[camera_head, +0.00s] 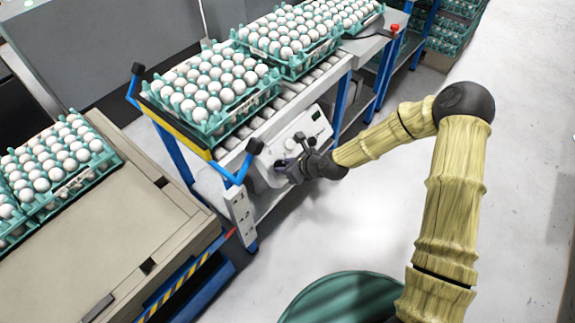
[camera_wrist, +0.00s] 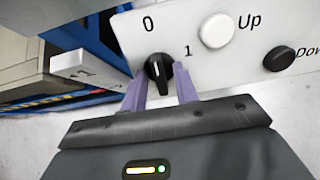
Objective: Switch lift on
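The black rotary lift switch (camera_wrist: 158,70) is on a white control panel (camera_wrist: 120,35), with "0" above it and "1" to its upper right. Its grip stands nearly upright, and its pale mark points up toward the "0". My gripper (camera_wrist: 160,76) is open, with one purple finger on each side of the knob. A small gap shows beside the knob's narrow lower part; I cannot tell whether the fingertips touch its wider part. In the head view my gripper (camera_head: 286,168) is at the front of the panel (camera_head: 305,135) and hides the switch.
A white "Up" button (camera_wrist: 215,30) and a black "Down" button (camera_wrist: 279,59) are right of the switch. Blue handles (camera_head: 237,168) stick out left of the panel. Egg trays (camera_head: 222,122) stand on the roller conveyor above. The floor at right is clear.

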